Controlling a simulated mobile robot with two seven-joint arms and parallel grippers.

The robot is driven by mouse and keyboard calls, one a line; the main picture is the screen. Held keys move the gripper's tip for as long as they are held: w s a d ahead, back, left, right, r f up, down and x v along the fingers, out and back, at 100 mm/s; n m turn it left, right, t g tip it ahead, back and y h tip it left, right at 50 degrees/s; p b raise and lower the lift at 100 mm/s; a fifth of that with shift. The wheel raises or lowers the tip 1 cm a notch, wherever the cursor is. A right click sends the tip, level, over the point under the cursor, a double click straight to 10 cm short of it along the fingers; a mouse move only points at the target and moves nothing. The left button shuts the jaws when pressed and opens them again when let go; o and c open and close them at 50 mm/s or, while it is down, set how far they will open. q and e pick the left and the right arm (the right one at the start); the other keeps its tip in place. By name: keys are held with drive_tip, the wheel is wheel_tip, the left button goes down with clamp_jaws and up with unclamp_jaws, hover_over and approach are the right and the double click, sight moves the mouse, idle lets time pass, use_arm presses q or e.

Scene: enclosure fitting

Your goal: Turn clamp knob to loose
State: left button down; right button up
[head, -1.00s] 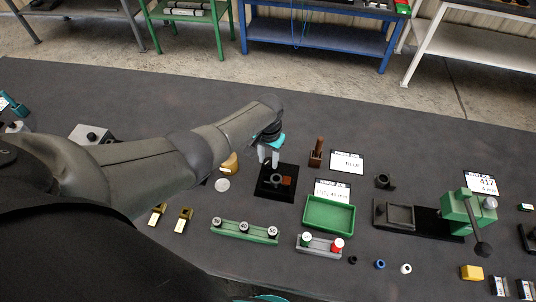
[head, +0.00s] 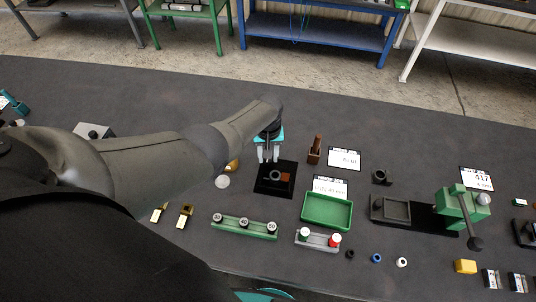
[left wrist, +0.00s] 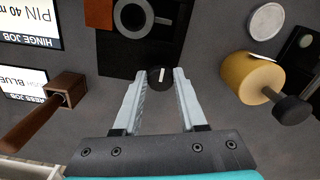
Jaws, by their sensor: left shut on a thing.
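The clamp knob (left wrist: 160,77) is a small round black knob with a white pointer line, at the edge of a black fixture plate. In the left wrist view it sits between the fingertips of my left gripper (left wrist: 156,80), which is shut on it. The white line points nearly straight up and down in that view. In the head view my left gripper (head: 268,157) reaches down at the back edge of the black fixture (head: 262,188), and the knob is hidden there. The fixture carries a grey ring and a reddish-brown block.
A brown wooden-handled tool (head: 315,150) stands right of the gripper. A yellow cylinder with a black knob (left wrist: 252,78) is close on the other side. A green tray (head: 327,210) and a green rack (head: 244,226) lie in front. Cards lie behind the tray.

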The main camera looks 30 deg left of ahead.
use_arm(q)
drive_tip(key=shift+w, duration=0.1)
drive_tip(key=c, duration=0.8)
unclamp_jaws()
drive_tip(key=shift+o, duration=0.2)
wheel_tip(320, 180, up, 5)
drive_tip(key=p, duration=0.3)
drive_tip(key=shift+r, duration=0.15)
wheel_tip(320, 180, up, 2)
wheel_tip(320, 180, up, 8)
